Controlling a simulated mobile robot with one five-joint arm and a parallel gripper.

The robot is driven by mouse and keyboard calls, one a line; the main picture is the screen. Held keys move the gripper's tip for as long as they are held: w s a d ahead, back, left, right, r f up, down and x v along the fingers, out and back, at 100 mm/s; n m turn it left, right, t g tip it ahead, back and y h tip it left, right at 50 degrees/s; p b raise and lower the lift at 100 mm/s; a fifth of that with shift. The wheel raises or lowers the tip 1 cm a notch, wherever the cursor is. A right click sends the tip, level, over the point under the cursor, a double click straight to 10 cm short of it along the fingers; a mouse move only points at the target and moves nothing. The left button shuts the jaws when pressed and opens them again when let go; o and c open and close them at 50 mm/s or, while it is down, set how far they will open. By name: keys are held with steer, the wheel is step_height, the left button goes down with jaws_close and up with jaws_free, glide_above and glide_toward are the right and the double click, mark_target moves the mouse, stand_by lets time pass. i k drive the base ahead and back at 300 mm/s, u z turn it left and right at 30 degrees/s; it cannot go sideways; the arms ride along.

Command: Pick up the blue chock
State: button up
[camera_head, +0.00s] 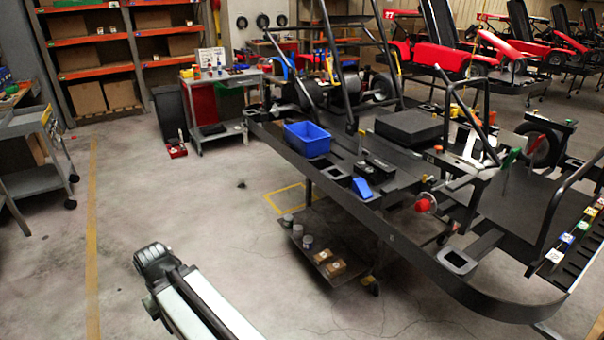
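A small blue wedge-shaped chock (362,188) sits on the black kart frame (345,200), near its front left edge. It looks free on top, with nothing over it. My arm shows at the bottom left, well apart from the chock, with the floor between them. No gripper fingers can be made out, so I cannot see my gripper.
A blue bin (307,138) and a black box (408,128) stand on the same kart frame. A lower shelf (330,262) with cans and small boxes sits beneath it. A grey cart (40,180) stands at the left. The floor (190,200) at centre left is mostly clear.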

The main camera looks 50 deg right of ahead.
mark_target(360, 186)
steer(key=u, duration=0.9)
steer(key=i, duration=0.25)
steer(key=z, duration=2.85)
steer(key=k, duration=1.05)
steer(key=z, duration=0.25)
steer(key=i, duration=0.95)
steer(key=u, duration=0.55)
steer(key=i, duration=0.7)
steer(key=u, duration=0.7)
